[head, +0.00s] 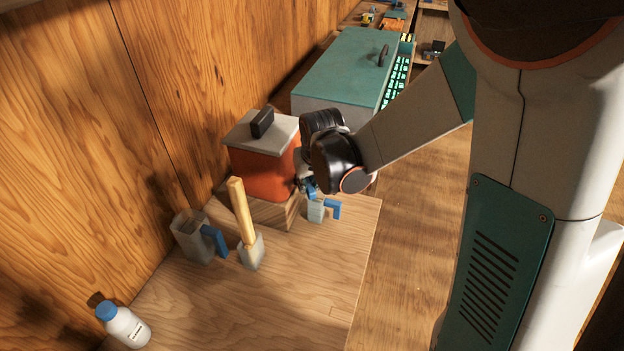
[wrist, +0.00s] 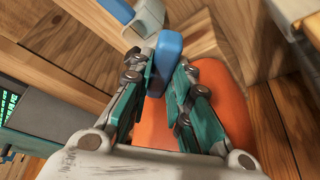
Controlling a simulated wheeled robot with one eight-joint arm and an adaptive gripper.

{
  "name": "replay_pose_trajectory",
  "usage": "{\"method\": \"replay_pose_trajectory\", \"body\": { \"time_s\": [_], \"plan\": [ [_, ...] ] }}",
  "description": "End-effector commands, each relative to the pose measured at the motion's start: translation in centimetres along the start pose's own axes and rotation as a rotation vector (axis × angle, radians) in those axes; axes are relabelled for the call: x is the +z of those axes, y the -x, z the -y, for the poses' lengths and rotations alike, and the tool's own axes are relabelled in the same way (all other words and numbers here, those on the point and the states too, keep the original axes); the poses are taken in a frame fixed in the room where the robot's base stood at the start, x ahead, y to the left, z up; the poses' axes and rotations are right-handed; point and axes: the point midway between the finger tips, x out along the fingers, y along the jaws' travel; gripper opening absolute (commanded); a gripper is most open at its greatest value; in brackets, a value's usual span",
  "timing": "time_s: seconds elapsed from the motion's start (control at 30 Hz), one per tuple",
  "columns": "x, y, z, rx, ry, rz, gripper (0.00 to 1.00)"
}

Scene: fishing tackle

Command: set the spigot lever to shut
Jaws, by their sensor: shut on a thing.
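An orange dispenser (head: 262,172) with a grey lid stands on a wooden block against the wall. Its blue spigot lever (head: 311,189) shows partly at its front right, below my wrist. My gripper (head: 304,182) is at the lever, its fingers mostly hidden by my wrist in the head view. In the wrist view, my gripper (wrist: 166,82) has its teal fingers on both sides of the blue lever (wrist: 168,50), shut on it. The orange dispenser (wrist: 240,112) shows behind the fingers there. The spigot's body is mostly hidden.
A grey mug with a blue handle (head: 317,209) stands just below the spigot. A teal-lidded box (head: 345,66) is behind. The front bench top (head: 300,290) is clear.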

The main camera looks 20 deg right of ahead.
Motion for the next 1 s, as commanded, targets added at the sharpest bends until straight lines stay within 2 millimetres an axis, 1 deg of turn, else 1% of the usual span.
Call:
{"method": "replay_pose_trajectory", "body": {
  "time_s": [0.2,0.4,0.97,1.0],
  "plan": [
    [-0.02,-0.03,0.69,0.047,-0.115,0.001,0.0],
    [-0.07,-0.05,0.97,0.073,-0.178,0.001,0.0],
    [-0.07,-0.06,1.05,0.084,-0.207,0.002,0.0],
    [-0.07,-0.06,1.05,0.084,-0.207,0.002,0.27]
  ]
}}
